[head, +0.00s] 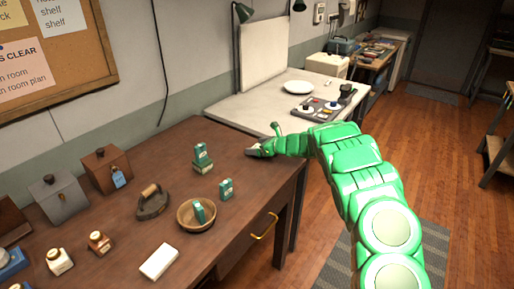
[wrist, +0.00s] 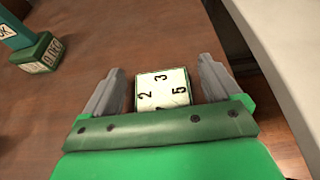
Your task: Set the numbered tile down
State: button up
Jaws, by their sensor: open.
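The numbered tile (wrist: 162,89) is a small cream-faced block with a green edge and black digits, 2, 3 and 5 among them. In the wrist view it sits between the two grey fingers of my gripper (wrist: 160,68), with a gap on either side. My gripper is open. It is low over the right end of the brown wooden table (head: 150,212), near the table's edge, and also shows in the head view (head: 256,151). I cannot make out the tile in the head view.
Green blocks (head: 202,163) are stacked left of my gripper, with another green block (head: 226,189) nearby. A wooden bowl (head: 187,223) holds a similar one. A flat iron (head: 152,204) stands farther left. A white worktop (head: 258,108) lies beyond.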

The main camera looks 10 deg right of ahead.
jog(key=v, duration=1.1)
jog(key=shift+s+d+r, duration=0.2)
jog(key=shift+s+d, duration=0.05)
jog(key=shift+d, duration=0.05)
